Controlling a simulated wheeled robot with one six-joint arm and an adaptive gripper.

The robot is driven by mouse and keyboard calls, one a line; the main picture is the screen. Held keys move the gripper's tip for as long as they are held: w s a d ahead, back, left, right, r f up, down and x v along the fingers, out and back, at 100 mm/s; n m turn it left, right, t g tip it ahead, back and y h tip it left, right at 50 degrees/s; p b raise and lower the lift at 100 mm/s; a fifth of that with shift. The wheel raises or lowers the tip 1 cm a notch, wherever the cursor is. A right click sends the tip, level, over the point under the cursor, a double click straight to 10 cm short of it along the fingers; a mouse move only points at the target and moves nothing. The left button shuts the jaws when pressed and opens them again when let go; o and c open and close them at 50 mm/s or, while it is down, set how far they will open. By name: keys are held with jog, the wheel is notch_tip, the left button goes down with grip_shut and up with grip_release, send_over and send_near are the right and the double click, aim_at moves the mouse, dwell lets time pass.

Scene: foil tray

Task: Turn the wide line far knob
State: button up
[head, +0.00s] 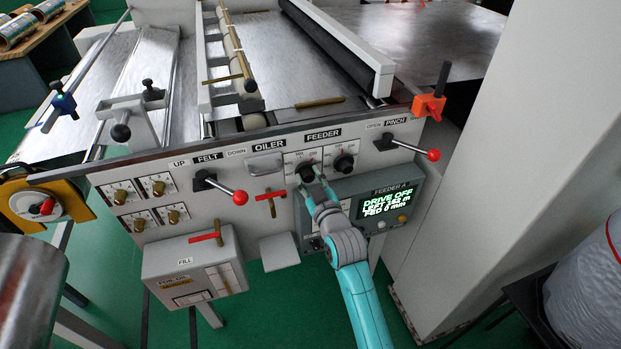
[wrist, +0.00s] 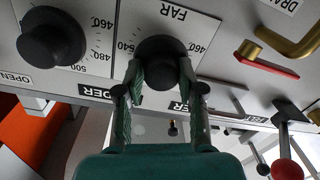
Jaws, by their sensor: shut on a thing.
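The far knob (wrist: 163,46) is a round black knob on a white scale plate marked FAR (wrist: 172,12), with numbers such as 540 and 460. In the head view this knob (head: 305,170) is the left of two black knobs under the FEEDER label. My gripper (wrist: 161,72) has one fingertip on each side of the knob and is shut on it. In the head view my gripper (head: 313,183) reaches up to the panel from below. The fingers hide part of the dial, and I cannot read the knob's pointer.
A second black knob (head: 344,162) sits close to the right; it also shows at left in the wrist view (wrist: 52,38). Red-ended levers stand at FELT (head: 220,188) and PINCH (head: 408,147). The display (head: 384,203) reads DRIVE OFF.

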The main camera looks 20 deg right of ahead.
jog(key=n, duration=0.4)
jog(key=shift+w+a+r+n, duration=0.15)
jog(key=shift+a+n, duration=0.1)
jog(key=shift+n, duration=0.05)
jog(key=n, duration=0.4)
dwell(0.5)
jog(key=o, duration=1.1)
jog(key=shift+w+a, duration=0.1)
jog(key=shift+f, duration=0.2)
jog(key=shift+s, duration=0.3)
jog(key=s, duration=1.1)
jog(key=shift+s+r, duration=0.2)
jog(key=shift+s, duration=0.05)
